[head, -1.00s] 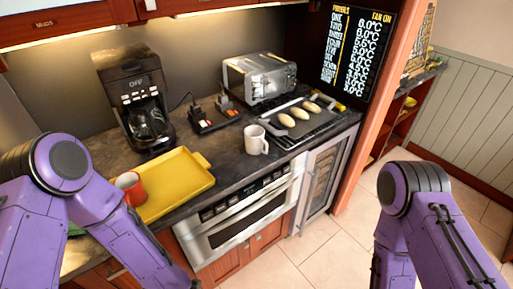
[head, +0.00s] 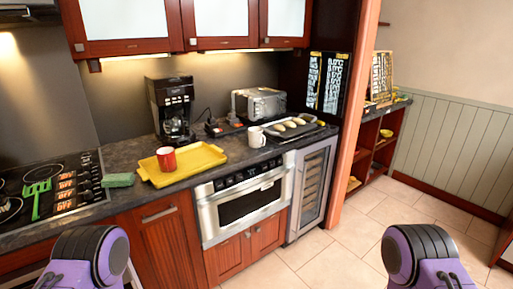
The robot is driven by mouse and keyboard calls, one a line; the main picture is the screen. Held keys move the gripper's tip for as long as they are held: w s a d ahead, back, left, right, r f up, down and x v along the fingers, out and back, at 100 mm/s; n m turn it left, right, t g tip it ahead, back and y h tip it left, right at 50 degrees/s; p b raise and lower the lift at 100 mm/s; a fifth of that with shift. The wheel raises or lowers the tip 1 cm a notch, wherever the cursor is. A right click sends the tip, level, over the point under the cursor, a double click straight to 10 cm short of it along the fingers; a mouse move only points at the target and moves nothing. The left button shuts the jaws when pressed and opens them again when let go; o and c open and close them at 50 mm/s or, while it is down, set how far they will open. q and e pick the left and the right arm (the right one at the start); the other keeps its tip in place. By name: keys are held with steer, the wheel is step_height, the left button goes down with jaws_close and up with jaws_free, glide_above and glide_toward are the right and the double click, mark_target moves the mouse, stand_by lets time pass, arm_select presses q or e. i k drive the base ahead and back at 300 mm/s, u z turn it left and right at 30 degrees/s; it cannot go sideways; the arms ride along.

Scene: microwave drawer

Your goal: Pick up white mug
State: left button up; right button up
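The white mug (head: 256,137) stands upright on the dark countertop (head: 128,153), above the microwave drawer (head: 243,197). It is right of the yellow tray and left of the dark baking tray. Its handle appears to be on the right side. Both of my purple arms show only at the bottom of the head view, one at the left and one at the right, well short of the counter. Neither gripper is in view.
A red mug (head: 166,159) stands on the yellow tray (head: 209,153). A coffee maker (head: 171,108), toaster (head: 260,104) and baking tray (head: 311,128) with buns are behind or beside the white mug. A stove (head: 50,190) and green sponge (head: 118,180) lie left. Floor (head: 335,258) is clear at right.

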mark_target(255, 136)
steer(key=z, duration=0.8)
steer(key=i, duration=1.3)
steer(key=u, duration=0.3)
